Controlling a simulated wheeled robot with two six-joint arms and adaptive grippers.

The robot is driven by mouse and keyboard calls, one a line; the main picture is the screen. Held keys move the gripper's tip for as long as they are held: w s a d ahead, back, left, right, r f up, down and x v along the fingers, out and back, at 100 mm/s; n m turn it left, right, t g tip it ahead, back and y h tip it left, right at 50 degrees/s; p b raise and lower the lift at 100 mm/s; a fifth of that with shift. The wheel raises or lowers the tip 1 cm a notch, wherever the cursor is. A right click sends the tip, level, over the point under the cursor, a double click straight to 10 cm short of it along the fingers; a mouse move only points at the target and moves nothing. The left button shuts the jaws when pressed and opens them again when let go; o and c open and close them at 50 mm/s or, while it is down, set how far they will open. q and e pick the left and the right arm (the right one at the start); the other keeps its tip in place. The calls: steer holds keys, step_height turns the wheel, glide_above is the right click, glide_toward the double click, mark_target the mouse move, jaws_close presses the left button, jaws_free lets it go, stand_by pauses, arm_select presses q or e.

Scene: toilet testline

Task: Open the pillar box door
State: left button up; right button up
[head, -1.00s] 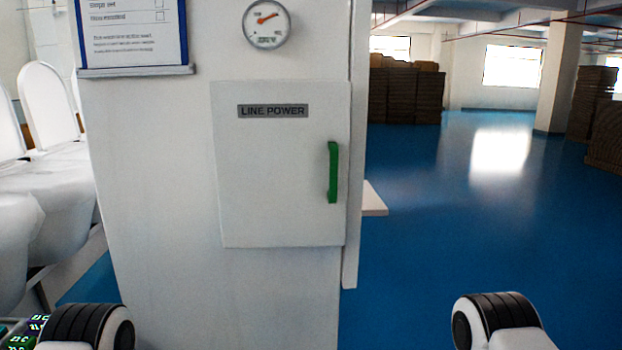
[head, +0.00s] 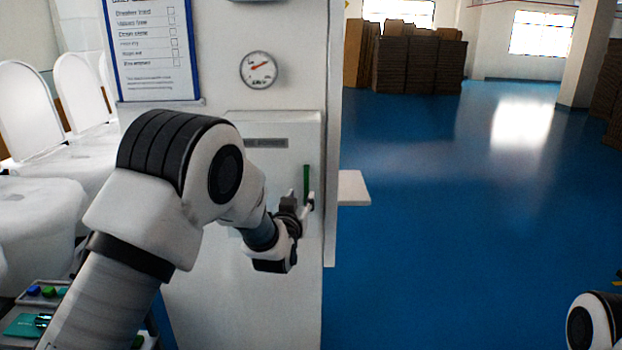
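The pillar box door (head: 311,135) is a white panel on the white pillar, and it looks closed. Its LINE POWER label is partly covered by my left arm. A green upright handle (head: 306,180) is on the door's right side. My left gripper (head: 305,200) is at the handle's lower part, with its fingers near or around it. The fingers are small and partly hidden by the wrist, so I cannot tell whether they are open or shut. My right gripper is out of view; only part of my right arm shows at the lower right.
A gauge (head: 258,69) and a clipboard (head: 155,50) are on the pillar above the door. White toilets (head: 50,170) stand at the left. A small white ledge (head: 353,188) juts out right of the pillar. Blue floor (head: 450,240) is clear to the right.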

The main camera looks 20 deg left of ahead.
mark_target(306, 190)
arm_select(q)
steer(key=w+p, duration=0.2)
steer(key=w, duration=0.3)
steer(key=shift+w+d+r, duration=0.1)
steer(key=shift+r, duration=0.05)
steer(key=shift+w, duration=0.2)
steer(key=shift+w+a, duration=0.1)
steer(key=shift+a, duration=0.15)
steer(key=shift+d+f, duration=0.1)
steer(key=shift+f, duration=0.1)
jaws_close()
